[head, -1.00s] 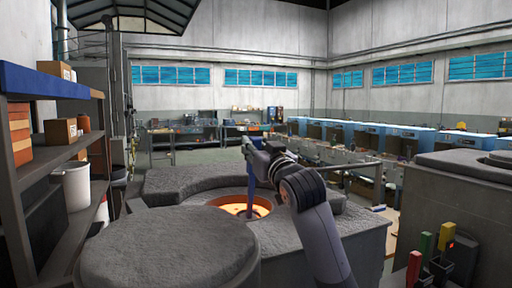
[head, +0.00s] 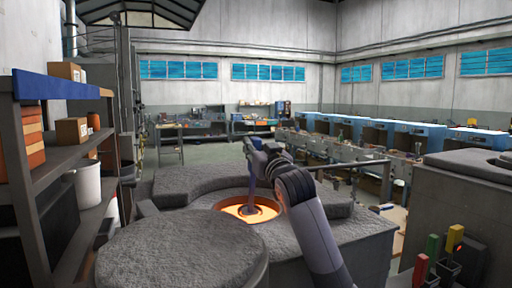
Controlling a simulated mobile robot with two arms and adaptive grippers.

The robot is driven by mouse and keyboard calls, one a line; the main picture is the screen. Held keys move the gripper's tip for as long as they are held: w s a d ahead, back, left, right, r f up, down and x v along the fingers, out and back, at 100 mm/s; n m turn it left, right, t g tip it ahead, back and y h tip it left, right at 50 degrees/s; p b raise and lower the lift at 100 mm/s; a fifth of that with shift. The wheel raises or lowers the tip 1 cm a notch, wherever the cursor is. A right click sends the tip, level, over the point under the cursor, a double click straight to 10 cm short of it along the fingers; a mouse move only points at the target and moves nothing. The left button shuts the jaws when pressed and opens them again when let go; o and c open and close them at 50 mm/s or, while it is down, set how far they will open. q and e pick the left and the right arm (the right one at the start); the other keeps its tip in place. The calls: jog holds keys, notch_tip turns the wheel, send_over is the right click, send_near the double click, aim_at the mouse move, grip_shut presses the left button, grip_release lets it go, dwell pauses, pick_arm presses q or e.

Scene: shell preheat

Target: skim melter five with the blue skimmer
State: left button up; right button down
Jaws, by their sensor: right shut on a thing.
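The melter (head: 345,228) stands in front of me with a grey, rough top and a round opening (head: 271,211) that glows orange inside. My right gripper (head: 255,158) is shut on the blue skimmer (head: 251,186) above the opening. The skimmer hangs roughly upright, and its lower end reaches down into the opening. I cannot tell how deep it sits in the glowing melt. The gripper and wrist hide part of its handle. No number shows on the melter. My left gripper is not in view.
A round grey top (head: 175,255) fills the near left foreground. A shelf (head: 60,165) with boxes and a white bucket (head: 86,184) stands at left. Another grey unit (head: 445,200) stands at right, with green (head: 433,244), yellow (head: 455,236) and red (head: 420,268) handles before it.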

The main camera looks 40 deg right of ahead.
jog(key=shift+a+r, duration=0.1)
jog(key=shift+w+a+p, duration=0.25)
jog(key=shift+a, duration=0.85)
jog(key=shift+w+a+p, duration=0.25)
jog(key=shift+a, duration=0.8)
jog(key=shift+s, duration=0.1)
jog(key=r+v, duration=0.1)
jog(key=v, duration=0.5)
jog(key=shift+s, duration=0.3)
jog(key=shift+s+d, duration=0.2)
jog(key=shift+d, duration=0.9)
jog(key=shift+s+d, duration=0.25)
jog(key=shift+d, duration=0.85)
jog(key=shift+r, duration=0.15)
